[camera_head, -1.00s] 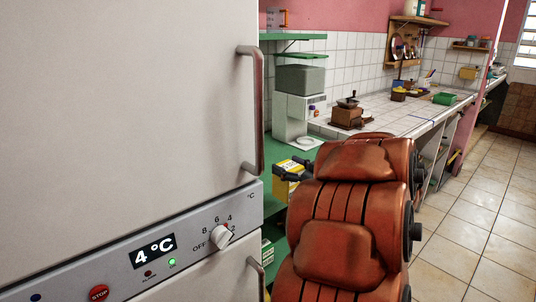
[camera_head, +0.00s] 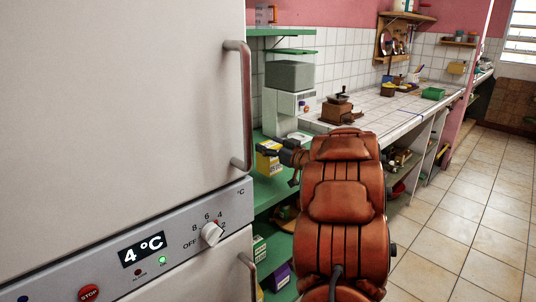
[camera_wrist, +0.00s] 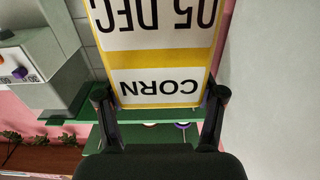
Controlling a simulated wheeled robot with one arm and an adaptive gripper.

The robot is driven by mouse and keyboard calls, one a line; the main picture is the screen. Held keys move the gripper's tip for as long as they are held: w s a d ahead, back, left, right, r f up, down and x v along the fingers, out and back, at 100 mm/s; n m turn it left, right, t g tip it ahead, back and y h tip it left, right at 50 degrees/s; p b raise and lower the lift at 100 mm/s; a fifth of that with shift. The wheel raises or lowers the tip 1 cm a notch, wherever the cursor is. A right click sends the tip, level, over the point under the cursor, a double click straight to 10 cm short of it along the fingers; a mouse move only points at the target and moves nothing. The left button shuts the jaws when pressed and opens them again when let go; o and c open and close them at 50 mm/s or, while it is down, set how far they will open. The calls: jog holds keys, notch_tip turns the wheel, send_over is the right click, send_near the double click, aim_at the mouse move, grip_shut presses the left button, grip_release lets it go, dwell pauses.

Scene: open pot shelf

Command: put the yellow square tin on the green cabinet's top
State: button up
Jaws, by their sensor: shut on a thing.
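The tin is in front of the green cabinet (camera_head: 275,196). I cannot tell whether it touches a surface. Part of the cabinet's top is hidden behind the fridge, tin and arm.
The large fridge (camera_head: 120,90) with its handle (camera_head: 243,110) stands close at left. A coffee machine (camera_head: 288,100) stands behind the tin. Green shelves (camera_head: 282,32) are above. A wooden grinder (camera_head: 338,112) sits on the tiled counter (camera_head: 385,108). Floor at right (camera_head: 460,220) is clear.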

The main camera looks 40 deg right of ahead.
jog(key=shift+w+d, duration=0.45)
jog(key=shift+w, duration=0.3)
jog(key=shift+f, duration=1.85)
jog(key=o, duration=1.5)
jog(key=shift+o, duration=0.2)
jog(key=shift+s, duration=0.2)
jog(key=s, duration=1.1)
jog(key=shift+s+a, duration=0.15)
jog(key=shift+s, duration=0.2)
